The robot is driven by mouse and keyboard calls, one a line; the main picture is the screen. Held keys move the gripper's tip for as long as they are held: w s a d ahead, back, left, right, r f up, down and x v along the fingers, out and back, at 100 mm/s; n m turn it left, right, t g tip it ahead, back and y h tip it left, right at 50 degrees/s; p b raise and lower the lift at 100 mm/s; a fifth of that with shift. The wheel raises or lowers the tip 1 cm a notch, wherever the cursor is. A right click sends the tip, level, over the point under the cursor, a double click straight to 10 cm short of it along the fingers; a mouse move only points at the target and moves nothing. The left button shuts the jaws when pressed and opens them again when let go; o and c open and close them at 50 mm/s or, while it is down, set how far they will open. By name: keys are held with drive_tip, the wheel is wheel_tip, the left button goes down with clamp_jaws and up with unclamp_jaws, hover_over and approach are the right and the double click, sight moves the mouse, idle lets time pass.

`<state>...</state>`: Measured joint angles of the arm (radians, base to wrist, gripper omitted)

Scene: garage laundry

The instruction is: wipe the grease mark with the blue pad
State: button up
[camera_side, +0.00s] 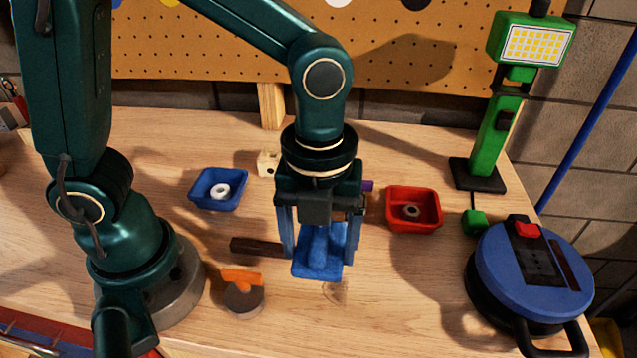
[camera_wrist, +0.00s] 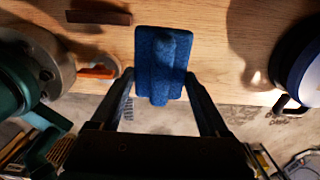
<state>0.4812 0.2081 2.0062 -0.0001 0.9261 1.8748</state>
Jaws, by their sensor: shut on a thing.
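The blue pad (camera_side: 318,266) is a flat block with a raised grip along its top. My gripper (camera_side: 321,246) points down and is shut on this grip, one finger on each side. In the wrist view the pad (camera_wrist: 161,62) sits between the fingertips (camera_wrist: 160,76). I cannot tell whether its underside touches the table. A faint brownish smear, the grease mark (camera_side: 337,292), shows on the wood just in front of the pad in the side view; part of it may be hidden by the pad. I cannot make it out in the wrist view.
A dark brown bar (camera_side: 257,247) and an orange-topped grey round thing (camera_side: 242,293) lie left of the pad. A blue tray (camera_side: 218,189) and a red tray (camera_side: 413,210) stand farther back. A blue round device (camera_side: 530,272) stands at right. The table's front edge is near.

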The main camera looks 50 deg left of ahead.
sight(319, 291)
drive_tip(key=shift+f, duration=3.75)
drive_tip(key=shift+w+d, duration=0.2)
drive_tip(key=shift+c, duration=0.8)
drive_tip(key=shift+w+d+f, duration=0.15)
drive_tip(key=shift+w+d, duration=0.5)
drive_tip(key=shift+w+d+f, duration=0.15)
drive_tip(key=shift+w+d, duration=0.45)
drive_tip(key=s+a, duration=0.3)
drive_tip(key=shift+w+r, duration=0.1)
drive_tip(key=shift+r, duration=4.05)
